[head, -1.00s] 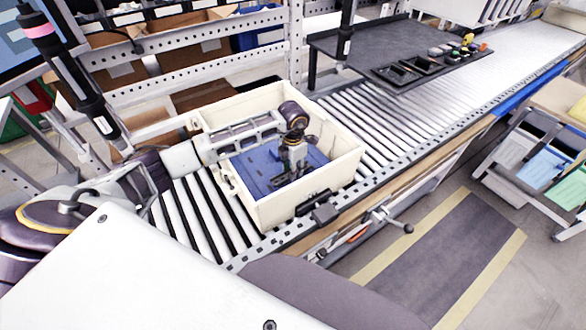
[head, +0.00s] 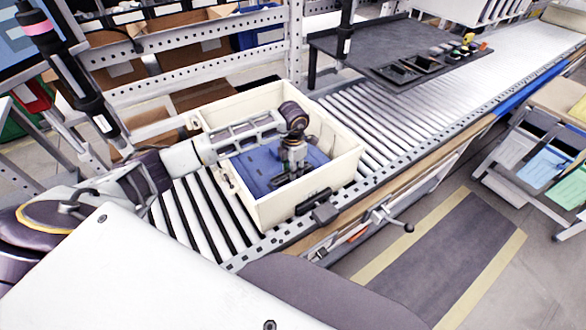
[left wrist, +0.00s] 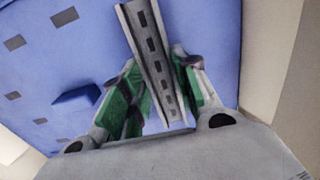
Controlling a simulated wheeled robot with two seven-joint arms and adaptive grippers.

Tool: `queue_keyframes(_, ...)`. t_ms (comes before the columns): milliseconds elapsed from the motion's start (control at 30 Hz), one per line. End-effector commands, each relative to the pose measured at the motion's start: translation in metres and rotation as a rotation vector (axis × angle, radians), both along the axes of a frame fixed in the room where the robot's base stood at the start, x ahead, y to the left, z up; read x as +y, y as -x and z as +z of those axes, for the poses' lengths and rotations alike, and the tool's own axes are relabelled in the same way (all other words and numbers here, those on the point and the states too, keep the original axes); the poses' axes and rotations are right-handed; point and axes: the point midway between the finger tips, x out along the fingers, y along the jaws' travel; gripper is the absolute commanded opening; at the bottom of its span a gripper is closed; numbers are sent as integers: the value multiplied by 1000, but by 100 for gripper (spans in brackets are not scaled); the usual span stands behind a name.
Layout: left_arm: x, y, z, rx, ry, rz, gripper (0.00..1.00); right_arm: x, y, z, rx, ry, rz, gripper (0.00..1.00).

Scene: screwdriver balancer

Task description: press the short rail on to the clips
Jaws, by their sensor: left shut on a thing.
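The short rail (left wrist: 152,50) is a grey slotted metal strip in the left wrist view. My left gripper (left wrist: 155,95) is shut on it, with a green-padded finger on each side. In the head view my left gripper (head: 290,180) reaches down into a cream box, over a blue panel (head: 252,175). The panel also shows in the left wrist view (left wrist: 60,75), with several dark rectangular slots and a raised blue block (left wrist: 76,98). The clips cannot be made out, and I cannot tell whether the rail touches the panel. My right gripper is not in view.
The cream box (head: 275,217) stands on a roller conveyor (head: 365,125), its walls close around my left gripper. A dark clamp (head: 325,212) sits at its front edge. A dark tray table (head: 365,50) stands beyond.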

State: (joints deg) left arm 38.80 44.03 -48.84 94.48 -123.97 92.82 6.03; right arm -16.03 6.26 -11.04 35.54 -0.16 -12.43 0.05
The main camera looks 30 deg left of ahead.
Motion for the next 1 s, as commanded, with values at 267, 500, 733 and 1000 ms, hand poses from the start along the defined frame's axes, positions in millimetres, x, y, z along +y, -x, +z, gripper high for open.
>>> queue_keyframes(267,0,1,-1,2,-1,0,2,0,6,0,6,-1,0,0)
queue_keyframes(500,0,0,-2,2,-1,-1,2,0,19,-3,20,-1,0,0)
queue_keyframes(733,0,1,-2,2,0,-1,2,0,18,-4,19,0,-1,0)
queue_keyframes(1000,0,0,-2,2,0,0,2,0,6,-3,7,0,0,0)
